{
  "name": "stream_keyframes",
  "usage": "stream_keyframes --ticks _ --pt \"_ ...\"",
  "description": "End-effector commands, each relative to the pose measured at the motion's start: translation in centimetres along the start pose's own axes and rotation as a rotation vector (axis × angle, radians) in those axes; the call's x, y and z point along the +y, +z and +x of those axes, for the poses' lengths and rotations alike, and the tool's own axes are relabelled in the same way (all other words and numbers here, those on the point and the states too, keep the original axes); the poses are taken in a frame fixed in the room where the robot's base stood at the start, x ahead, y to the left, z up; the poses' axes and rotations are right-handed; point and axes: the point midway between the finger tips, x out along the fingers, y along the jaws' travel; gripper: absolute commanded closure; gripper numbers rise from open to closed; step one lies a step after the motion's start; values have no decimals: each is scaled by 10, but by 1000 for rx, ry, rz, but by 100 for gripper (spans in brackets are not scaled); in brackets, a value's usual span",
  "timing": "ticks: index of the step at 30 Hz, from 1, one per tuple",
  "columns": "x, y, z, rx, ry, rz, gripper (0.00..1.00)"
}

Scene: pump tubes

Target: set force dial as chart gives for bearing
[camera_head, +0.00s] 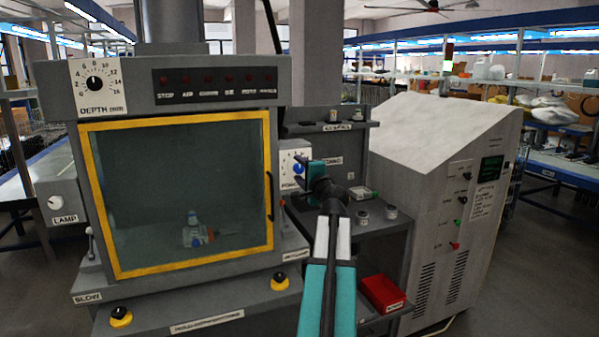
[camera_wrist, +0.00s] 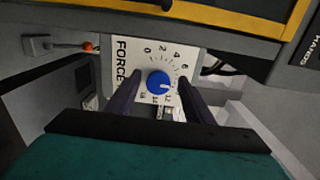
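The force dial is a white plate (camera_wrist: 124,63) with a numbered scale and a round blue knob (camera_wrist: 160,82). In the head view its plate (camera_head: 290,155) is on the right side of the press, partly hidden by my gripper. The knob's pale mark points to the lower right; the number there is not clear. My gripper (camera_wrist: 158,84) is open, with one dark finger on each side of the knob; I cannot tell whether they touch it. A white sheet with small writing (camera_head: 483,203) is on the grey cabinet, unreadable here. I cannot identify a bearing.
The press has a closed yellow-framed window (camera_head: 88,190) with a small blue, white and orange part (camera_head: 194,232) behind it. A depth dial (camera_head: 95,84) is at upper left. A grey shelf unit with a red bin (camera_head: 383,293) stands right of my arm.

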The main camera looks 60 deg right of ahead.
Motion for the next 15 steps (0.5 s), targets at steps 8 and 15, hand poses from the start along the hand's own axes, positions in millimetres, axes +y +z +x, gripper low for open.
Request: stream_keyframes --ticks 8,15 --pt "2 0 -2 0 2 -1 53" --pt "3 0 -14 1 3 -2 53"
